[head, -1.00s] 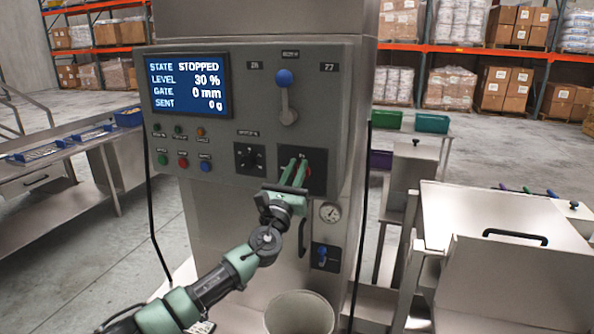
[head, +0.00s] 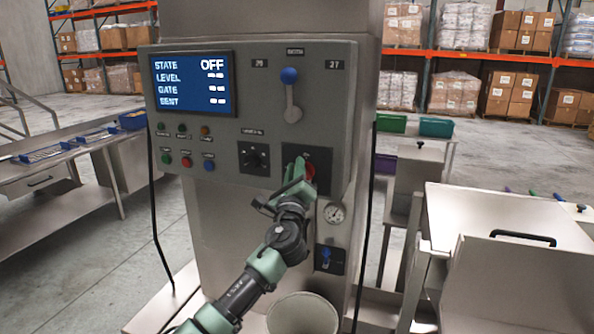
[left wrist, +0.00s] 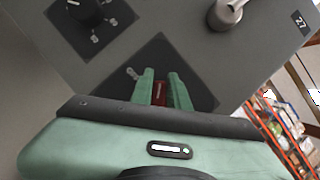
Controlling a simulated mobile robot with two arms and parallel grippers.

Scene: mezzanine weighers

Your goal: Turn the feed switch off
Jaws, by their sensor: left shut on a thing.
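The feed switch is a red knob (head: 309,172) on a dark square plate (head: 317,157) at the lower right of the grey control panel. In the left wrist view the red knob (left wrist: 159,93) shows between the two green fingers. My left gripper (head: 298,172) is shut on it, and the fingers and hand hide part of the knob and plate. The display (head: 191,83) reads STATE OFF, with dashes for level, gate and sent. My right gripper is not in these views.
A black rotary knob (head: 253,158) sits left of the switch, and a blue-tipped lever (head: 290,77) above it. A gauge (head: 334,213) and a blue valve (head: 326,256) are below right. A round container (head: 302,312) stands under the machine.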

